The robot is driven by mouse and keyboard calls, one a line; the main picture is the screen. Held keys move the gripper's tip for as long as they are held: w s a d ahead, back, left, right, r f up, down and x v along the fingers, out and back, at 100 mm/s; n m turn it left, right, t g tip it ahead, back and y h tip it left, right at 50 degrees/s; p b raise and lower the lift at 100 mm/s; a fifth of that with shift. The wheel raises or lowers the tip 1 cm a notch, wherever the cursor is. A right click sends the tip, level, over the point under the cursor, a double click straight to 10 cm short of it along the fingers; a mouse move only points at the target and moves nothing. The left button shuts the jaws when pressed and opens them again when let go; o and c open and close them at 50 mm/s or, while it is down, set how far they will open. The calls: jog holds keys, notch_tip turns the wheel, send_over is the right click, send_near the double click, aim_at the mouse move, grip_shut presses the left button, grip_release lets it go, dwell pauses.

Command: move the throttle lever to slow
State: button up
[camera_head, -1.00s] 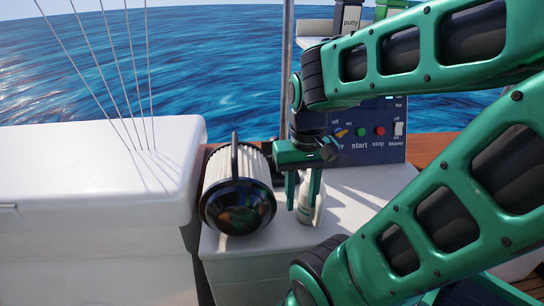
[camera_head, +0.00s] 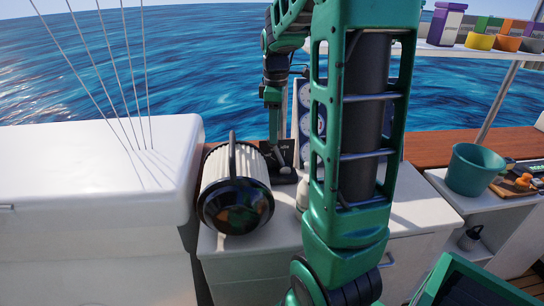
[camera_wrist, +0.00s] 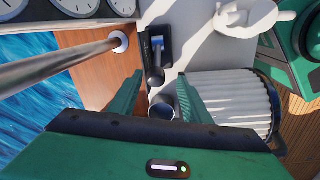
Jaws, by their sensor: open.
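The throttle unit (camera_head: 285,172) is a black plate on the white locker top, just right of the lantern in the head view; my gripper and arm partly cover it. In the wrist view its dark base (camera_wrist: 153,45) lies ahead of the fingers. A dark, round-ended lever (camera_wrist: 161,104) shows between the fingers, apart from both as far as I can see. I cannot read the lever's setting. My gripper (camera_wrist: 159,88) is open. In the head view my gripper (camera_head: 274,138) points down above the throttle unit.
A metal pole (camera_wrist: 60,62) is on the other side. A white bottle (camera_wrist: 245,20) is nearby. Gauges (camera_wrist: 75,6) and a teal bucket (camera_head: 472,168) are farther off.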

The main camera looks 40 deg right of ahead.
aim_at(278, 155)
jog(key=shift+w+d+f+n, duration=0.2)
jog(key=shift+w+d+n, duration=0.1)
jog(key=shift+n, duration=0.1)
jog(key=f, duration=1)
jog(key=shift+w+d+f, duration=0.2)
jog(key=shift+w+f, duration=0.05)
jog(key=shift+f, duration=0.05)
grip_shut()
